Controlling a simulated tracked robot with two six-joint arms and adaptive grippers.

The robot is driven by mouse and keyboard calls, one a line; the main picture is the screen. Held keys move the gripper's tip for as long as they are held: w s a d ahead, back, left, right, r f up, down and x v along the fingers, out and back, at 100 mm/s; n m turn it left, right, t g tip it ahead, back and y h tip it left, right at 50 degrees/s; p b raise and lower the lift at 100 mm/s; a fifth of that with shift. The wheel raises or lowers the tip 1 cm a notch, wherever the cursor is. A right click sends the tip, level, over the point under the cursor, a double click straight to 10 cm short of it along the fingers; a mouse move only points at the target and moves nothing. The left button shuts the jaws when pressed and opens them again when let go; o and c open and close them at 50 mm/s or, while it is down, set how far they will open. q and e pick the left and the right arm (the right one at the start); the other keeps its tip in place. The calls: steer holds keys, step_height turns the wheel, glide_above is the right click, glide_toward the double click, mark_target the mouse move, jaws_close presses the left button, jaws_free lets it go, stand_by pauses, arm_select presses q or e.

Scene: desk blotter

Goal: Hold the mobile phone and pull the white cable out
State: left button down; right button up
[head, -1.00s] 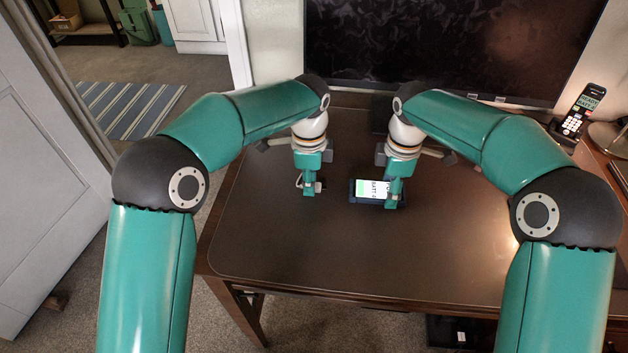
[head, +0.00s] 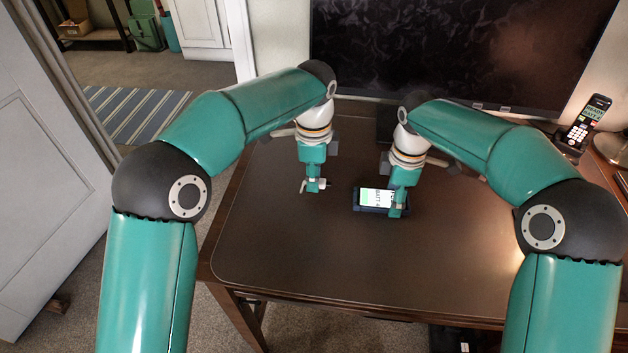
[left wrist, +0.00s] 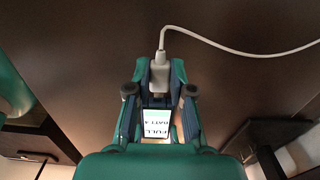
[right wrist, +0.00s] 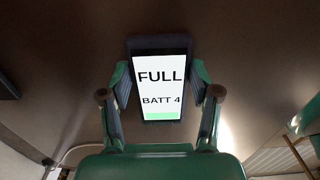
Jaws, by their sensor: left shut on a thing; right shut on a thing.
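The mobile phone (head: 376,197) lies on the desk in the head view, its lit screen reading "FULL BATT 4" in the right wrist view (right wrist: 160,85). My right gripper (head: 398,203) is shut on the phone, with a finger on each side edge. My left gripper (head: 314,186) is shut on the white plug of the white cable (left wrist: 240,50), left of the phone. In the left wrist view the plug (left wrist: 160,75) sits between the fingers, and the phone screen (left wrist: 156,124) shows beyond them. In the head view, a gap separates plug and phone.
The brown desk top (head: 300,250) is clear in front of both grippers. A dark monitor (head: 450,50) stands along the back. A cordless phone (head: 585,125) stands at the back right, beside a lamp base (head: 612,148).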

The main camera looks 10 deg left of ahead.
stand_by(0.3)
arm_select(q)
steer(key=shift+r, duration=2)
arm_select(e)
steer(key=o, duration=1.3)
steer(key=shift+o, duration=0.2)
step_height(320, 180, up, 12)
